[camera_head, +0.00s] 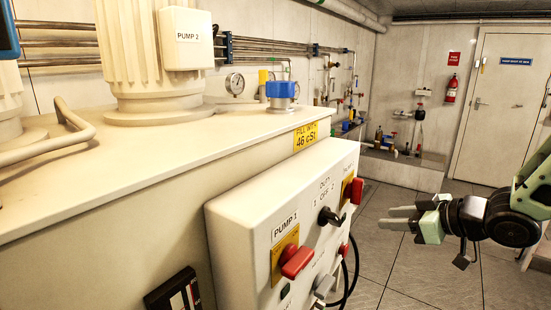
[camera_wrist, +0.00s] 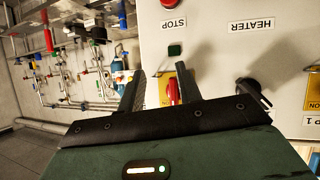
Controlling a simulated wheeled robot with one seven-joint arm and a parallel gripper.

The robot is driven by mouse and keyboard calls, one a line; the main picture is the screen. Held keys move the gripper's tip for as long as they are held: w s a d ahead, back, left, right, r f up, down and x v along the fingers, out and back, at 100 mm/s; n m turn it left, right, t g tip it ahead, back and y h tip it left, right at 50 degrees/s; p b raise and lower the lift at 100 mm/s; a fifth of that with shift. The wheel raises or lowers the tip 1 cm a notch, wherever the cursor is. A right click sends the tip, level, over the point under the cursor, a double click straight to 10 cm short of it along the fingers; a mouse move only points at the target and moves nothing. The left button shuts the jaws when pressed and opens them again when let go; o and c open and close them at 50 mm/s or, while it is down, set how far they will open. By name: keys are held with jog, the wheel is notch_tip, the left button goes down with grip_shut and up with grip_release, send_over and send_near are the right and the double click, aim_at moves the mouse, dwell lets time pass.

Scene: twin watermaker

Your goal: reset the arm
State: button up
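My gripper (camera_head: 392,217) is at the right of the head view, held level in free air to the right of the control panel (camera_head: 225,235). Its two grey fingers are apart and nothing is between them. In the wrist view my gripper (camera_wrist: 160,88) also shows its two dark fingers spread, in front of the panel (camera_wrist: 215,55). A red handle on a yellow plate (camera_wrist: 168,85) shows beyond the gap between the fingers. I cannot tell from this view how far the panel is from the fingertips.
The panel carries a red PUMP 1 handle (camera_head: 297,262), a black DUTY knob (camera_head: 330,217) and another red handle (camera_head: 353,191). A cream tank (camera_head: 120,180) fills the left. Tiled floor (camera_head: 420,270) is open around my gripper. A door (camera_head: 505,105) and an extinguisher (camera_head: 451,89) stand behind.

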jog(key=s+a+f+m+g+h, duration=0.1)
jog(key=s+a+f+g+h, duration=0.1)
jog(key=s+a+g+h, duration=0.45)
jog(key=s+a+g, duration=0.1)
jog(key=s+a, duration=0.2)
jog(key=s, duration=0.8)
jog(key=s+a+g, duration=0.2)
jog(key=s+a, duration=0.1)
jog(key=s, duration=0.8)
jog(key=shift+s+r+m+h, duration=0.2)
jog(key=shift+r+m+h, duration=0.15)
jog(key=shift+h, duration=0.1)
